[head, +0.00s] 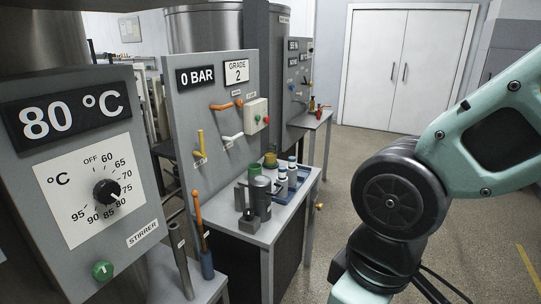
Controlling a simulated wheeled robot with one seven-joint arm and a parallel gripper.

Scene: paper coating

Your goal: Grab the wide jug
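A dark grey cylindrical jug (261,199) with a handle on its left side stands upright on a small grey table (262,236) in the middle of the head view. It looks like the wide jug, but I cannot be certain from this one view. Smaller containers stand close behind it and to its right. My arm fills the right side of the view, well apart from the jug. My gripper is out of view.
White bottles (282,181) and a green-topped container (254,170) crowd the table behind the jug. A control panel (187,122) with levers rises along its left. The temperature panel (130,205) is nearer left. Open floor (345,150) lies right, before white doors (400,75).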

